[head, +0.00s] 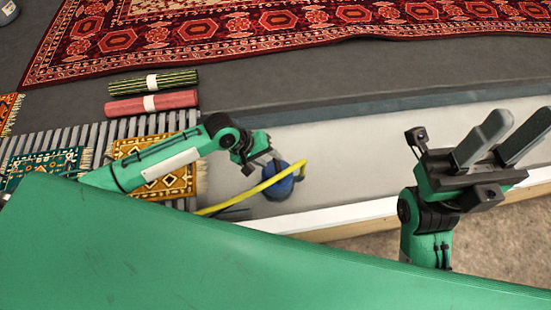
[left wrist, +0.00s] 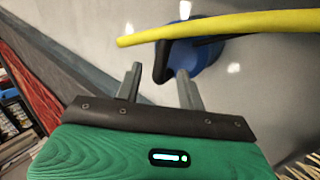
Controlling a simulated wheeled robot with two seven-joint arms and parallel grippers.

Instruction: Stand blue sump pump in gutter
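The blue sump pump (head: 279,184) is at the near end of the pale gutter (head: 350,150) in the head view. I cannot tell whether it is upright or tilted. A yellow hose (head: 250,190) runs from it to the lower left. My left gripper (head: 271,158) is just above the pump's left side, partly hiding it. In the left wrist view the left gripper (left wrist: 159,72) is open, with the pump's black handle (left wrist: 162,60) near and between its fingertips; the blue body (left wrist: 205,55) is beyond, crossed by the hose. My right gripper (head: 522,125) is open and empty, raised at the right.
A slatted grate (head: 100,135) with small patterned rugs lies at the left. Two rolled rugs, green-striped (head: 153,82) and red (head: 152,104), lie behind it. A large red rug (head: 290,22) covers the back floor. The gutter right of the pump looks clear.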

